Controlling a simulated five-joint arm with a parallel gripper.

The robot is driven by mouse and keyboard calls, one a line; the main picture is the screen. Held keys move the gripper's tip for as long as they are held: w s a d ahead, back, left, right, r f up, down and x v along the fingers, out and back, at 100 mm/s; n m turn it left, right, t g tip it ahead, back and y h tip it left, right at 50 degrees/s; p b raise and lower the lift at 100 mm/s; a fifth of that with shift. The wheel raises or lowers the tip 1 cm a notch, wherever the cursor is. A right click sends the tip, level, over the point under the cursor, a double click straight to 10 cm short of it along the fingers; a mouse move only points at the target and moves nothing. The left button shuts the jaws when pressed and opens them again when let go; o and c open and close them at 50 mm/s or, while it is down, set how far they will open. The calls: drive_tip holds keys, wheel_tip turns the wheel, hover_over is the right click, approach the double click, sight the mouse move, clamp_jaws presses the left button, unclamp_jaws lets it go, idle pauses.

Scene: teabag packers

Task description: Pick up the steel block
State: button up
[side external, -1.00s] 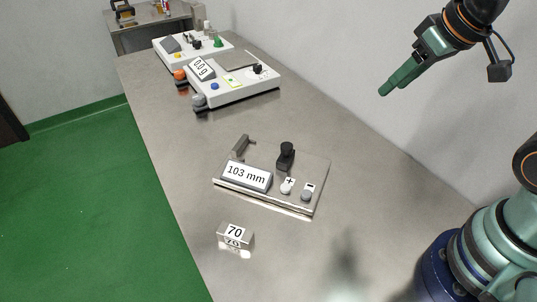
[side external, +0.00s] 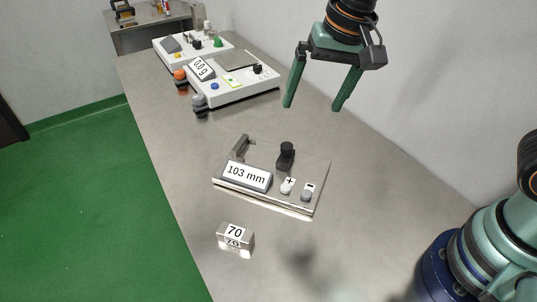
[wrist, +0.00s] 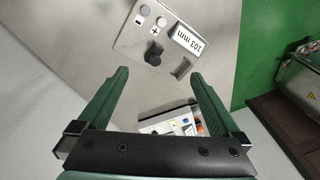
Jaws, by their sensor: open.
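The steel block (side external: 235,241) is a small shiny block marked 70. It sits on the near part of the steel bench, close to its left edge, in the side view. I cannot see it in the wrist view. My gripper (side external: 313,106) hangs in the air above the back half of the bench, well above and away from the block. Its two green fingers point down, spread wide with nothing between them. They also show open in the wrist view (wrist: 160,77).
A plate device reading 103 mm (side external: 247,176) with a black post and buttons lies behind the block. Scale units (side external: 237,90) with a 0.0 g display stand farther back. A wall (side external: 420,110) runs along the right. Bare bench surrounds the block.

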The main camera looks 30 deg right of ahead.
drive_tip(key=a+f+m+g, duration=0.25)
drive_tip(key=a+f, duration=0.25)
drive_tip(key=a, duration=0.6)
drive_tip(key=m+h, duration=0.1)
drive_tip(key=m, duration=0.2)
hover_over(234, 232)
wheel_tip(234, 232, down, 6)
drive_tip(key=f, duration=0.6)
drive_tip(key=shift+d, duration=0.35)
drive_tip(key=shift+a+f, duration=0.15)
drive_tip(key=shift+f, duration=1.25)
drive_tip(key=shift+a+f, duration=0.1)
drive_tip(key=shift+f, duration=1.3)
drive_tip(key=shift+c, duration=0.3)
clamp_jaws()
